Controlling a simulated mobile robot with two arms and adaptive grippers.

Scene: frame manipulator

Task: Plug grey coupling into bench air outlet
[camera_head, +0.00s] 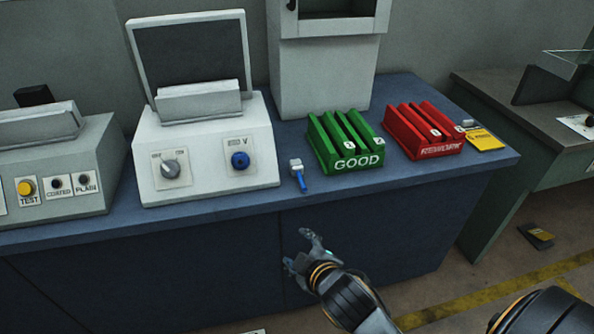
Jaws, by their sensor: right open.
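My right gripper (297,249) is in front of the bench's dark blue front panel, below the top edge. Its fingers are spread and nothing is between them. A small item with a pale grey-white head and a blue stem (298,174) lies on the bench top left of the green tray, above and apart from my gripper; I cannot tell whether it is the grey coupling. I cannot make out a bench air outlet. A blue round knob or socket (240,160) sits on the white instrument's front. My left gripper is not in view.
The white instrument (157,129) with a raised lid stands on the blue bench (235,207). A green GOOD tray (375,158), a red tray (439,151) and a yellow card (483,139) stand right. A grey button box (89,154) is left. The floor below right has yellow stripes.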

